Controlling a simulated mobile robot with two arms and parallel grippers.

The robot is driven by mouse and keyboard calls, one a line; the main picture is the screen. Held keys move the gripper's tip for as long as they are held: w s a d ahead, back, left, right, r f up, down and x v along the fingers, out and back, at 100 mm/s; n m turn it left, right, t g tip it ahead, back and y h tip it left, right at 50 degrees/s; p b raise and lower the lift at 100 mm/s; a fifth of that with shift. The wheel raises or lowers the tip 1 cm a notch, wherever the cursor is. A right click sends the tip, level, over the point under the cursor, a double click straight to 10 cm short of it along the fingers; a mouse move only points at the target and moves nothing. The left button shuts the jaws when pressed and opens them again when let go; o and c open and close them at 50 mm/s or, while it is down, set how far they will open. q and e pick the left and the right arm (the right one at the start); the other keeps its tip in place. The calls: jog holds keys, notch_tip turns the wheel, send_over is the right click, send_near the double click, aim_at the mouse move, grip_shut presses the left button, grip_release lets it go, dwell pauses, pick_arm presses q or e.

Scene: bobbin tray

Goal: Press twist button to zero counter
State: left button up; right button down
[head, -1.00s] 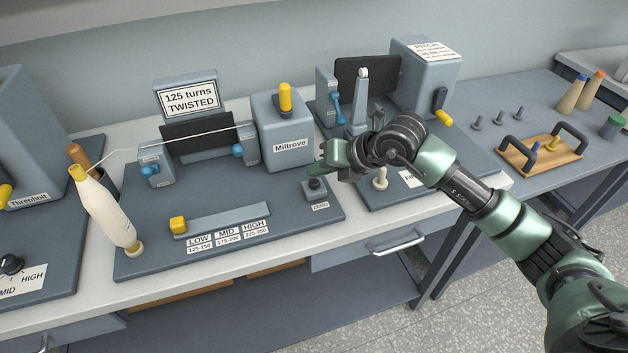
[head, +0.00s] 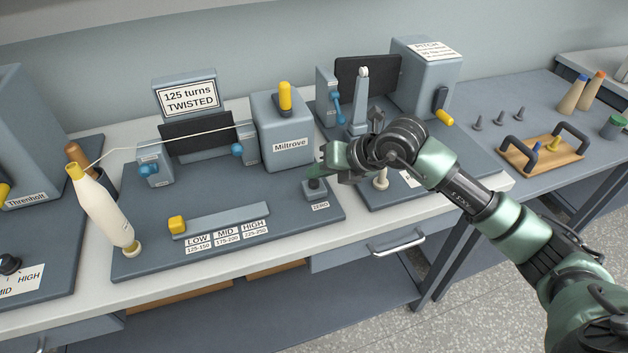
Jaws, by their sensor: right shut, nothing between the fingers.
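The zero button (head: 315,187) is a small dark knob on a grey block, with a ZERO label in front of it. It stands at the front right of the Miltrove twist tester (head: 285,150). The counter sign (head: 188,98) at the back reads "125 turns TWISTED". My right gripper (head: 317,174) is shut and empty, with its fingertips right at the top of the button. Whether they touch it or how far it is pressed I cannot tell. My left gripper is not in view.
A yarn runs from the white bobbin (head: 102,210) to the blue clamps. A yellow slider (head: 177,224) sits at the LOW end of its track. The pitch tester (head: 425,80) stands to the right. A wooden tray (head: 515,155) with black handles lies further right.

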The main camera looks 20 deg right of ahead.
aim_at(318, 184)
jog(key=shift+f+b, duration=0.45)
jog(key=shift+f, duration=0.15)
jog(key=shift+r, duration=0.1)
dwell(0.5)
jog(key=shift+r+p, duration=0.6)
jog(key=shift+r, duration=0.3)
jog(key=shift+r, duration=0.1)
jog(key=shift+r+p, duration=1.55)
jog(key=shift+r, duration=0.9)
